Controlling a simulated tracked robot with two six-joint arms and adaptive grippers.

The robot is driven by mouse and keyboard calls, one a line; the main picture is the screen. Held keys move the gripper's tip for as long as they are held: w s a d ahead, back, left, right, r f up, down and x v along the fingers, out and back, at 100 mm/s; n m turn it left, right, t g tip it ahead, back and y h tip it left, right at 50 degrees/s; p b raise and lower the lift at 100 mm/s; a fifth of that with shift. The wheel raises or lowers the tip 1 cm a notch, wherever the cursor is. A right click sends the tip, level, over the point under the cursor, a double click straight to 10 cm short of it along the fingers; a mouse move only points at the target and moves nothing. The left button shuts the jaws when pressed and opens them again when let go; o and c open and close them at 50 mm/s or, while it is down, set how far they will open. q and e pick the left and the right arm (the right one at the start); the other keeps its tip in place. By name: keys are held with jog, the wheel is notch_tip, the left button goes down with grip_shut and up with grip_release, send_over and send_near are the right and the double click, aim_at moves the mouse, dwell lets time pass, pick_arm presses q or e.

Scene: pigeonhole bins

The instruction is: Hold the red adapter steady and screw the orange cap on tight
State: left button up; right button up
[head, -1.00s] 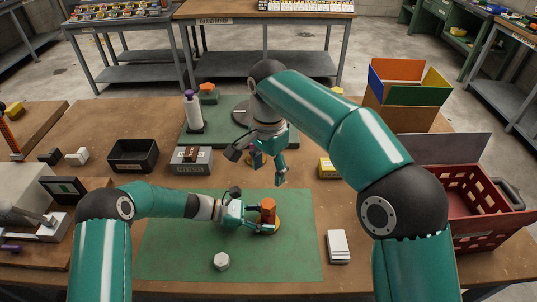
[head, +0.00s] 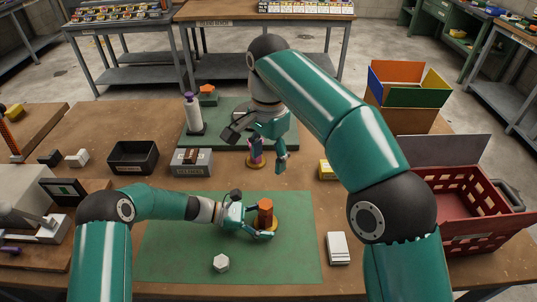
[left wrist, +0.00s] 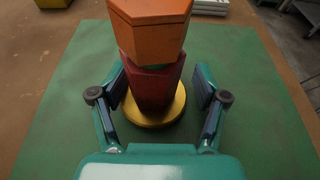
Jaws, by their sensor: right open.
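The red adapter (left wrist: 155,88) stands upright on a round brass base (left wrist: 155,110) on the green mat. The orange cap (left wrist: 150,30) sits on top of the adapter, with a thin teal line between them; I cannot tell how tight it is. My left gripper (left wrist: 160,92) is open, one finger on each side of the adapter, with a visible gap at the right finger. My right gripper (head: 258,152) is open and empty, behind and above the cap, apart from it.
A purple-pink upright part (head: 255,148) on a brass disc stands behind my right gripper. A white hexagonal piece (head: 221,262) lies on the front mat (head: 175,245). A white block (head: 338,247) and a red crate (head: 465,205) are at right. A black bin (head: 133,157) stands back left.

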pick_arm(q)
jog(key=shift+w+a+f, duration=0.1)
jog(key=shift+a+f, duration=0.05)
jog(key=shift+a, duration=0.05)
jog(key=shift+a, duration=0.25)
jog(key=v, duration=1)
jog(key=shift+a+r, duration=0.4)
jog(key=shift+a, duration=0.15)
